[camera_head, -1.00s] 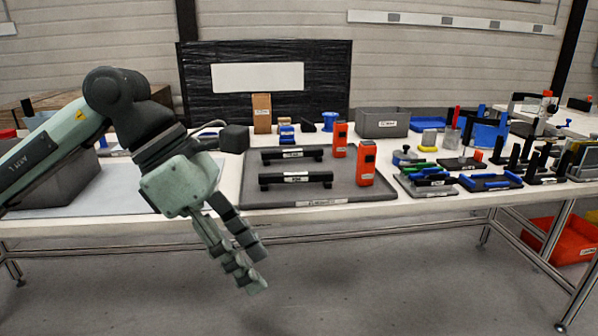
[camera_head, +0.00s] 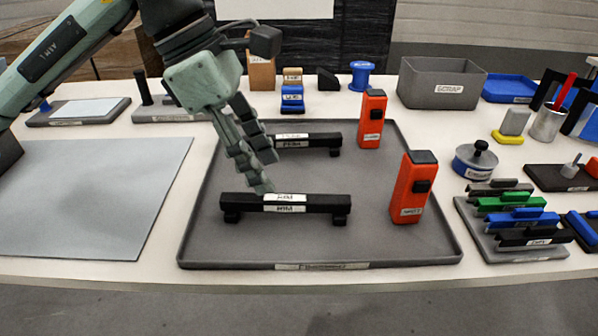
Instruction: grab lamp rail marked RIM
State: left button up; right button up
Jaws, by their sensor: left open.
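The lamp rail marked RIM (camera_head: 320,204) is a black bar on two short feet, with white labels near its middle. It lies across the front half of a grey tray (camera_head: 200,240). My left gripper (camera_head: 266,174) points down just behind and above the rail's left half. It is open, with nothing seen between its fingers. I cannot tell whether a fingertip touches the rail. A second, similar black rail (camera_head: 322,141) lies farther back in the tray, its left end hidden behind the gripper. My right gripper is not in view.
Two orange lamps stand in the tray, one near the right front (camera_head: 408,190) and one behind (camera_head: 371,118). A flat grey mat (camera_head: 90,190) covers the table's left. A grey bin (camera_head: 440,85) stands at the back. Several coloured parts sit in a holder (camera_head: 480,235) on the right.

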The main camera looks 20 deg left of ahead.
aim_at(285, 198)
pick_arm(q)
jog(key=shift+w+d+f, duration=0.1)
jog(key=shift+w+f, duration=0.05)
jog(key=shift+f, duration=0.1)
jog(key=shift+x, duration=0.9)
jog(key=shift+d+f, duration=0.2)
jog(key=shift+f, duration=0.15)
jog(key=x, duration=0.4)
jog(key=shift+d+f+p, duration=0.1)
jog(key=shift+f+p, duration=0.15)
jog(key=shift+p, duration=0.1)
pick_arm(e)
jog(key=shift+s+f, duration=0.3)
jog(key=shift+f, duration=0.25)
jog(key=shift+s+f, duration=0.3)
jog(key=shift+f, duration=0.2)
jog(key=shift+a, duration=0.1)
pick_arm(q)
grip_shut()
